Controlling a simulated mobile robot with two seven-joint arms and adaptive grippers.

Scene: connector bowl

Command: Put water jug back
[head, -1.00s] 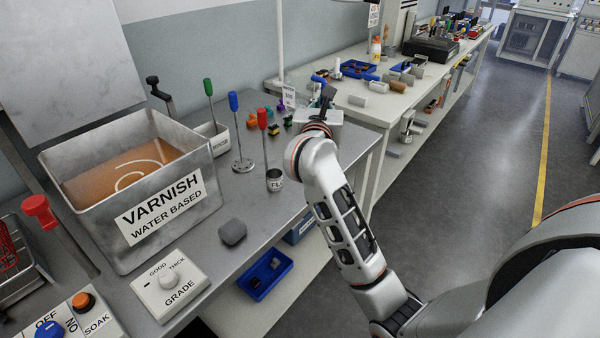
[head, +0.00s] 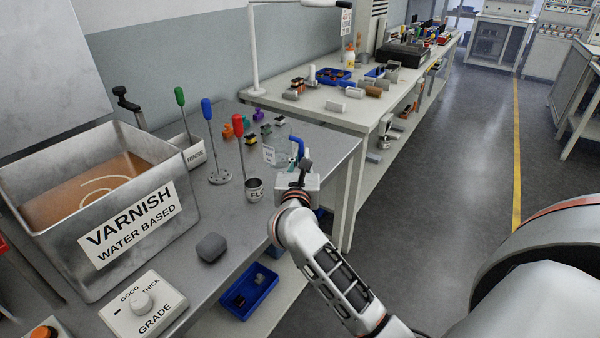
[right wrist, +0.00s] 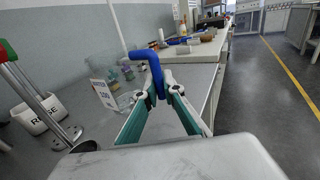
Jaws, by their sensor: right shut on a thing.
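The water jug (head: 274,152) is clear, with a small white label and a blue handle (head: 298,146). In the head view it is upright over the right part of the grey metal bench; I cannot tell whether its base touches the bench. My right gripper (head: 304,168) is shut on the blue handle, at the jug's right side. In the right wrist view, the gripper's fingers (right wrist: 161,92) close around the lower part of the blue handle (right wrist: 150,66). The clear body behind is hard to make out, but its label (right wrist: 104,94) shows. My left gripper is not in view.
A metal cup (head: 254,190) and a red-handled tool (head: 238,150) stand left of the jug. Small coloured blocks (head: 252,118) lie behind it. The varnish tank (head: 100,205) fills the bench's left. A grey block (head: 211,247) lies near the front edge.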

